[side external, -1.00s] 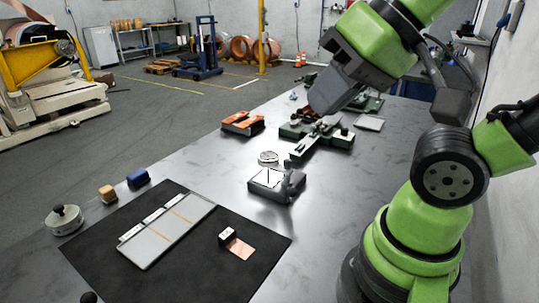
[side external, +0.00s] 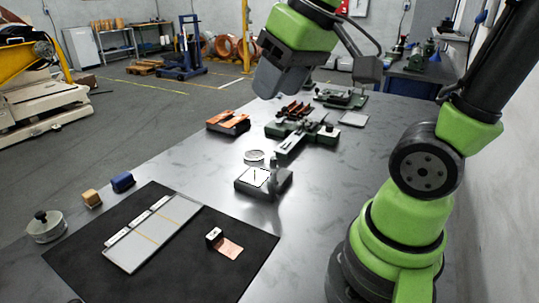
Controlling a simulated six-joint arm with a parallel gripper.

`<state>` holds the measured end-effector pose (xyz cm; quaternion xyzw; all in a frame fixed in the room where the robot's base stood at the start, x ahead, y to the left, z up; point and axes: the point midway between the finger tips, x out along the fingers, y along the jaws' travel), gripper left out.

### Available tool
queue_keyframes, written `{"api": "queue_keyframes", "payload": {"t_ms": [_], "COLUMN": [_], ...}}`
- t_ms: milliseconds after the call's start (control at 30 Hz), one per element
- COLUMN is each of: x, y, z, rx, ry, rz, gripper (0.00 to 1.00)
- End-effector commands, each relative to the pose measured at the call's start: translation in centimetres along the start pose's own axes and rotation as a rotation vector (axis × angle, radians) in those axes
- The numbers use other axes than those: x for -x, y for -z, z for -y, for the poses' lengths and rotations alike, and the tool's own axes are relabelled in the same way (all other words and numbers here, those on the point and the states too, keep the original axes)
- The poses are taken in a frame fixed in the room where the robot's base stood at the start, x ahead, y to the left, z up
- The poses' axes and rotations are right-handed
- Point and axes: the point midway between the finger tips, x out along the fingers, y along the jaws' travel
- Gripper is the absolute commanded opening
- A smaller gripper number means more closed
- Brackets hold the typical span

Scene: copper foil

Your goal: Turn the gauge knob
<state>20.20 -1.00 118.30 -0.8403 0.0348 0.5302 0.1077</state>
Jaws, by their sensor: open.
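A small grey gauge (side external: 252,180) with a white face and a thin dark mark stands mid-table in the side view. A darker grey part (side external: 281,178) rises at its right end; I cannot make out which piece is the knob. A small round pale disc (side external: 254,156) lies just behind it. My gripper (side external: 266,93) is high above the table, behind and above the gauge in the picture and well apart from it. It points down, is open, and no object shows in it. Its fingers are hard to make out.
A dark mat (side external: 215,280) in front holds a white panel (side external: 150,236) and a small block with copper foil (side external: 230,250). Copper-topped pieces (side external: 228,122) and a green fixture (side external: 300,134) stand behind the gauge. A lidded round tin (side external: 46,228) is at left.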

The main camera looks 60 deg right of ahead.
Motion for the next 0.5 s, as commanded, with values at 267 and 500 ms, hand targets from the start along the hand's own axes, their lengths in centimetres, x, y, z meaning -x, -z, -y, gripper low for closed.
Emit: {"api": "queue_keyframes", "payload": {"t_ms": [267, 500], "x": [-7.1, -12.5], "y": [5.2, 5.6], "z": [-7.0, -12.6], "rx": [0.194, 0.319], "ry": [-0.096, -0.083], "rz": [0.25, 0.412], "gripper": [0.46, 0.46]}}
